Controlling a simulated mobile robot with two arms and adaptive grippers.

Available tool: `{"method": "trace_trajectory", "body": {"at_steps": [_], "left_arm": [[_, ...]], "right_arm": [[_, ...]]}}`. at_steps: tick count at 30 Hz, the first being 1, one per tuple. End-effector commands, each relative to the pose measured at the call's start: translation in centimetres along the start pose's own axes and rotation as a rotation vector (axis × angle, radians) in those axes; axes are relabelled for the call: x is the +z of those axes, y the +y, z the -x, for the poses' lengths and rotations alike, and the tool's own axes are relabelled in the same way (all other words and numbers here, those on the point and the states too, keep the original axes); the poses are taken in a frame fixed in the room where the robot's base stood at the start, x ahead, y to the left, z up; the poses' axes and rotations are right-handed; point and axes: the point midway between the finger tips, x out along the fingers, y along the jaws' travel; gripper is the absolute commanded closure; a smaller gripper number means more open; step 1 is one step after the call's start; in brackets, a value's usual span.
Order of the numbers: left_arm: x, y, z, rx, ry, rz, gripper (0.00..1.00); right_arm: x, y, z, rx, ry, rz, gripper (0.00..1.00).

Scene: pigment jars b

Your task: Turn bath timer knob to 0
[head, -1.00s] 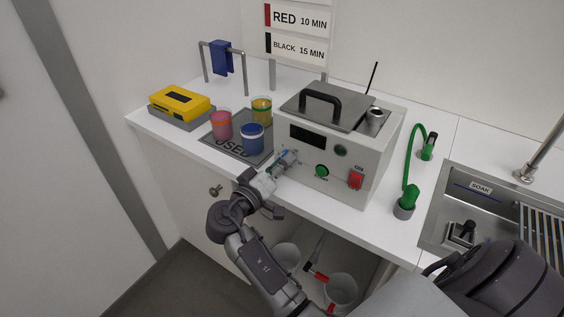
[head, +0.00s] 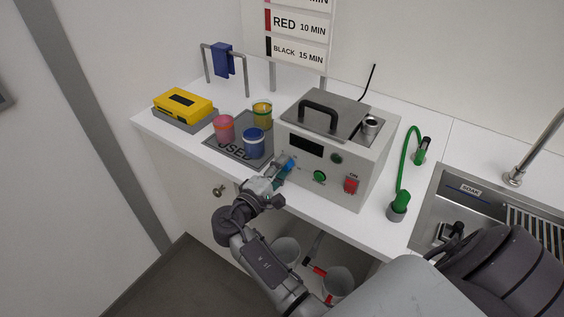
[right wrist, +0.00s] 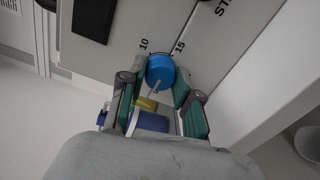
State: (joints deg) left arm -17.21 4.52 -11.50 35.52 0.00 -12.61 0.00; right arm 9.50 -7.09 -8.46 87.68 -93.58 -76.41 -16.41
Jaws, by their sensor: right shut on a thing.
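The bath timer knob (head: 289,166) is blue and sits at the lower left of the front of the grey bath box (head: 330,185). The right wrist view shows the knob (right wrist: 160,69) with a pale pointer line toward the picture's bottom, away from the printed 10 and 15. The mark at the pointer's end cannot be read. My right gripper (head: 284,169) is at the knob, and its green-padded fingers (right wrist: 161,92) are shut on it from both sides. My left gripper is not in view.
Jars, including a blue one (head: 254,145), stand on the grey mat (head: 229,151) left of the box. A green knob (head: 319,177) and a red switch (head: 351,186) are right of the timer knob. A green hose (head: 402,165) and a sink (head: 430,205) lie farther right.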

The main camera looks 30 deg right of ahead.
Motion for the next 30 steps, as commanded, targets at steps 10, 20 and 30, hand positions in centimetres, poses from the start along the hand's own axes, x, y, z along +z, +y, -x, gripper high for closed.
{"method": "trace_trajectory", "body": {"at_steps": [10,20,30], "left_arm": [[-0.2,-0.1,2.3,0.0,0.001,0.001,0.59],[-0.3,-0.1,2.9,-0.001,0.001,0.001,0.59],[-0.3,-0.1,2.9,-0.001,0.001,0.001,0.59]], "right_arm": [[0.0,0.3,0.0,0.001,0.0,0.233,1.0],[0.0,0.1,0.0,0.001,0.0,0.325,1.0],[0.0,0.0,-0.1,0.002,0.0,0.335,1.0]]}}
